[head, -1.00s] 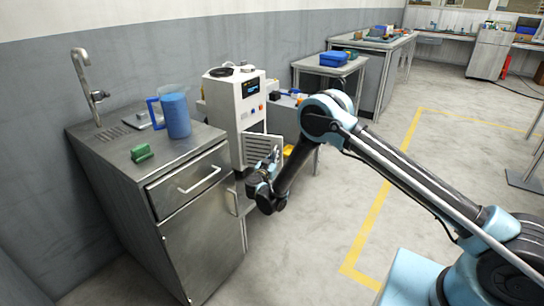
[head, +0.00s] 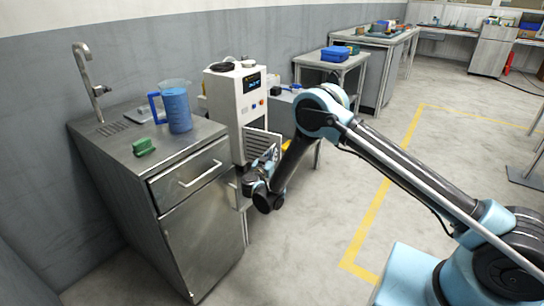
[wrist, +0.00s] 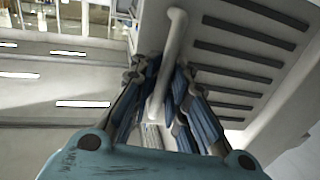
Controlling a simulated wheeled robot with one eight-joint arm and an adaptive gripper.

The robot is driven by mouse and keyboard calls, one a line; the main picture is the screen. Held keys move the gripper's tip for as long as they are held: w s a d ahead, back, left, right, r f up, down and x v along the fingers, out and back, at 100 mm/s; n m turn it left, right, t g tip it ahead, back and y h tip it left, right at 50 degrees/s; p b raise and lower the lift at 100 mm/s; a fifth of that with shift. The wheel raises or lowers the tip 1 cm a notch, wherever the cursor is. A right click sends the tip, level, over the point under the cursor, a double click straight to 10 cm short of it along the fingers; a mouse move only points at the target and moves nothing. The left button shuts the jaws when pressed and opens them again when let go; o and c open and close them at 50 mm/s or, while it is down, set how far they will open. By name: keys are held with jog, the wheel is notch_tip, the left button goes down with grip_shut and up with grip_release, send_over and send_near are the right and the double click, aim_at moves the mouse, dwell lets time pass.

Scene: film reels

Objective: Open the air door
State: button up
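The air door (head: 258,142) is a pale slatted panel low on the front of the white machine (head: 226,108). It stands out at an angle from the machine's body, so it looks ajar. In the wrist view the slatted door (wrist: 245,55) fills the upper right, with a pale bar handle (wrist: 174,38) along its left part. My gripper (wrist: 162,85) has its blue-padded fingers on both sides of this handle and appears shut on it. In the head view my gripper (head: 266,162) is at the door's lower front, and the handle is hidden there.
A steel sink cabinet (head: 205,235) stands left of the machine, bearing a blue jug (head: 178,110) and a green block (head: 144,147). A small table with a blue box (head: 335,53) is behind. The floor to the right is open, with yellow lines.

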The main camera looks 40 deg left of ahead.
dwell(0.3)
jog(key=v, duration=1.2)
dwell(0.3)
